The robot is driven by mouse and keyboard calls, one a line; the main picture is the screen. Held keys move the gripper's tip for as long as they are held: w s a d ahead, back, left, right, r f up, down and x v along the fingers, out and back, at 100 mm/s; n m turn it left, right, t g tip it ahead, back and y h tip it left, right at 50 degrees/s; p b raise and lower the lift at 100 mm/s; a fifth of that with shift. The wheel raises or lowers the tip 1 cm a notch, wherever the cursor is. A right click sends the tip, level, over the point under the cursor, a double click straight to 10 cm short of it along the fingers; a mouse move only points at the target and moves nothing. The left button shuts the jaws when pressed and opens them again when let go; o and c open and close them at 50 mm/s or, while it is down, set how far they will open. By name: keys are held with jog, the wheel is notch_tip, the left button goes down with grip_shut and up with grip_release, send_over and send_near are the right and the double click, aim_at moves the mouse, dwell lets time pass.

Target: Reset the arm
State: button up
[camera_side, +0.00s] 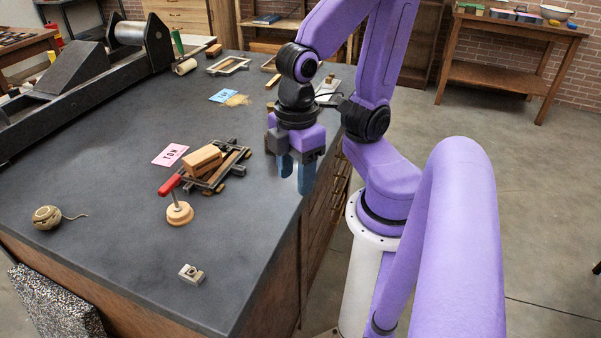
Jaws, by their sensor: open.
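My gripper (294,176) points straight down at the right edge of the dark worktop (120,240). Its fingers are apart with nothing between them. My gripper is to the right of a small dark frame (225,172) holding wooden blocks (202,160). Some space lies between the gripper and that frame.
A red-handled tool with a round wooden base (180,213), a metal letter block (191,274), a twine ball (46,217) and a pink card (170,155) are on the worktop. A roller press (80,75) stands at the back left. The front centre is mostly clear.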

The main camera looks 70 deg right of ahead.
jog(key=shift+s+f+n, duration=0.1)
jog(key=shift+s+n, duration=0.3)
jog(key=shift+s, duration=0.15)
